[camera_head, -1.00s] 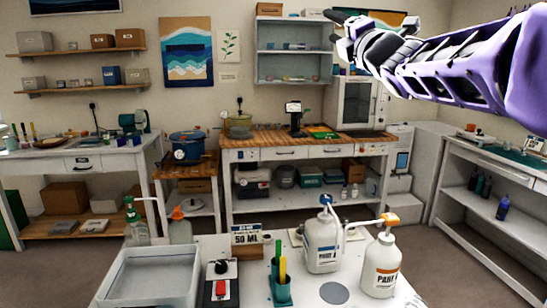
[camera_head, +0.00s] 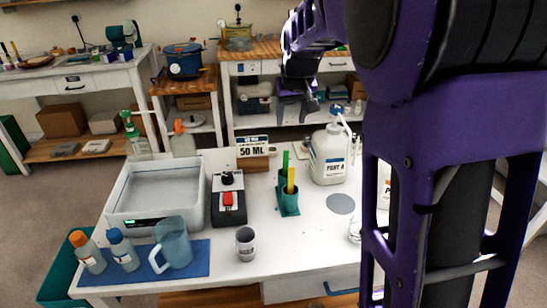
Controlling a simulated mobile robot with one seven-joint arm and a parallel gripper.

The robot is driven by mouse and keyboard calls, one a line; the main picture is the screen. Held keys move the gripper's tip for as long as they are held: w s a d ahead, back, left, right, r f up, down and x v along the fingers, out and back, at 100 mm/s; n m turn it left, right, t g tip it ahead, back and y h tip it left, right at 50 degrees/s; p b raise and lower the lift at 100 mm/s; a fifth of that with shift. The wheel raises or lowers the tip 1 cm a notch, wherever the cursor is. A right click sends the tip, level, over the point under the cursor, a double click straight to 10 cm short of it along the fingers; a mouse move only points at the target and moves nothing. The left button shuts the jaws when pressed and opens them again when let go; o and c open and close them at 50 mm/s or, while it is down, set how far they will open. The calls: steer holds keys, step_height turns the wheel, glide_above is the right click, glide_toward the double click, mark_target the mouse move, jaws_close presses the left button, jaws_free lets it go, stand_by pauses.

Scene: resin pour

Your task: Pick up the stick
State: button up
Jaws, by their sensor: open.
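A green stick (camera_head: 285,163) and a yellow stick (camera_head: 291,180) stand upright in a teal holder (camera_head: 288,205) on the white table (camera_head: 300,240). I cannot tell which one the task means. My gripper (camera_head: 297,115) hangs above and behind the holder in the picture, with its fingers pointing down. It is open and apart from both sticks, with nothing seen between the fingers. My purple arm covers the right side of the view.
A white bottle (camera_head: 328,158) with a pump stands right of the holder. A black device (camera_head: 228,205) with a red switch and a grey tray (camera_head: 130,210) are to the left. A 50 ML sign (camera_head: 252,148) stands behind. A jug (camera_head: 173,245) and a small cup (camera_head: 246,243) are in front.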

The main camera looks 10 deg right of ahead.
mark_target(286, 155)
steer(key=shift+m+g, duration=0.3)
steer(key=x, duration=0.6)
steer(key=b+x, duration=0.1)
steer(key=x, duration=0.5)
steer(key=s+b+x, duration=0.1)
steer(key=x, duration=0.5)
steer(key=shift+a+f, duration=0.2)
steer(key=shift+c, duration=0.2)
jaws_close()
